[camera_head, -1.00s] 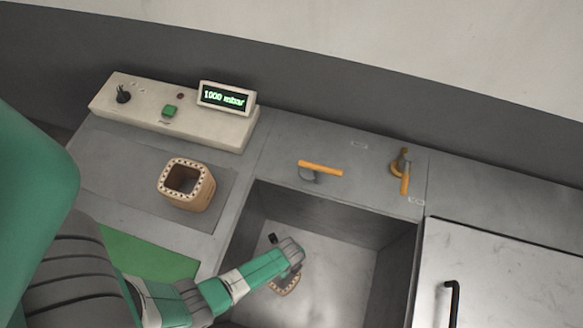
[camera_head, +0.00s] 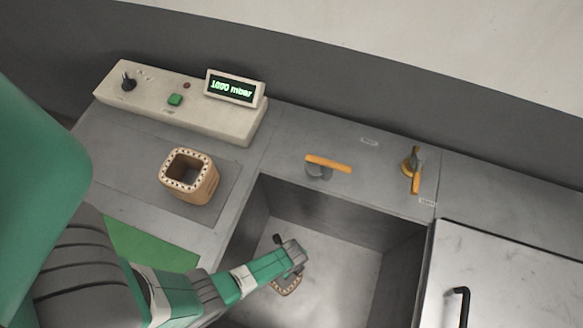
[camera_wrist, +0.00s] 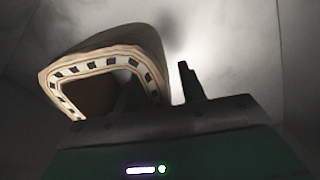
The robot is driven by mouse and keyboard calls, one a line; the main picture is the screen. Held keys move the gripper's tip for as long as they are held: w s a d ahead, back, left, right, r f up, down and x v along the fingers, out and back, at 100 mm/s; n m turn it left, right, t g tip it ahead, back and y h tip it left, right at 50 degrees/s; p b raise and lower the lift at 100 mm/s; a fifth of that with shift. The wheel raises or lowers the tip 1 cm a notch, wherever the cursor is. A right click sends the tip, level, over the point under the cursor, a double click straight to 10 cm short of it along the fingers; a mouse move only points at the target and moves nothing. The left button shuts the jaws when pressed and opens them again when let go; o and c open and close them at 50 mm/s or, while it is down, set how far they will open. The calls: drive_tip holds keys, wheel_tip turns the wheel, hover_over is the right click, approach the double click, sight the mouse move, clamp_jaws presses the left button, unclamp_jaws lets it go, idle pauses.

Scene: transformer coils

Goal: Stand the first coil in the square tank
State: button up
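The first coil, a tan, square-shaped ring with dark marks around its rim (camera_head: 286,288), is in the square tank (camera_head: 340,285), mostly hidden by my gripper in the head view. In the wrist view the coil (camera_wrist: 98,66) is close at the left and looks tilted in the picture. My gripper (camera_wrist: 160,90) is down in the tank at the coil. One finger appears in front of the coil's opening, the other stands beyond its wall at the right, with a lit gap between. Whether the coil's base rests flat on the tank floor is hidden.
A second tan coil (camera_head: 190,178) stands on a dark grey mat (camera_head: 228,190) left of the tank. A control box (camera_head: 180,108) with a display is behind it. Two orange-handled valves (camera_head: 328,163) (camera_head: 415,172) sit behind the tank. A lid with a black handle (camera_head: 461,300) is at right.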

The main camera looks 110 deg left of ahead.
wheel_tip(320, 180, up, 12)
drive_tip(key=p, duration=0.6)
drive_tip(key=shift+r, duration=0.2)
